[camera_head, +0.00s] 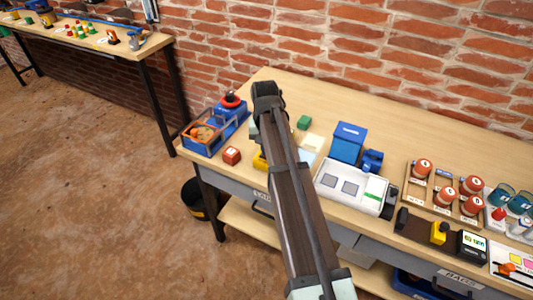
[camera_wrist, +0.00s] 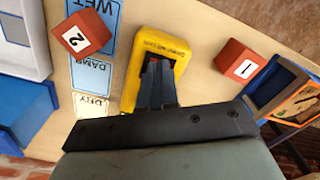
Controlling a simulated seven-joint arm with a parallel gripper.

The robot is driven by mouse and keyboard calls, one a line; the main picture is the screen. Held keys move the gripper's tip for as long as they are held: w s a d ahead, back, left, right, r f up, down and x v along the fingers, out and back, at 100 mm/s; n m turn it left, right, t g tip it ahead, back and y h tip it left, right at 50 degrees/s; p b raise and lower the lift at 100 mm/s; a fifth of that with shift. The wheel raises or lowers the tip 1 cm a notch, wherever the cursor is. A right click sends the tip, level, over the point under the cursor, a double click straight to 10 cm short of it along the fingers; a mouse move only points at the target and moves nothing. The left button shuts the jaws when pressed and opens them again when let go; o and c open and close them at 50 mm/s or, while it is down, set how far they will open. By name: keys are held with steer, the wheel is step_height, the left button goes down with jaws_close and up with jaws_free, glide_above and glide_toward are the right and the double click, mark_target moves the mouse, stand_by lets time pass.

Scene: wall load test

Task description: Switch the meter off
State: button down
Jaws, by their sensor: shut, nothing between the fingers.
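The meter (camera_wrist: 178,58) is a yellow-cased device with a dark face and small lettering on its upper edge, lying on the table in the wrist view. In the head view only a yellow part of it (camera_head: 260,160) shows beside my arm. My gripper (camera_wrist: 158,68) is shut and empty, with its fingers over the dark face of the meter. I cannot tell whether the fingertips touch it. The fingers and wrist hide the lower part of the meter, and I cannot make out its switch or display.
A red cube marked 1 (camera_wrist: 240,66) and one marked 2 (camera_wrist: 84,37) flank the meter. A WET, DAMP, DRY strip (camera_wrist: 93,70) lies left. A blue-framed box (camera_head: 205,139) stands at the table's left end. A white tray (camera_head: 350,190) lies right of my arm.

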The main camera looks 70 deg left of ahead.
steer(key=shift+f, duration=0.35)
stand_by(0.4)
steer(key=shift+r, duration=3.5)
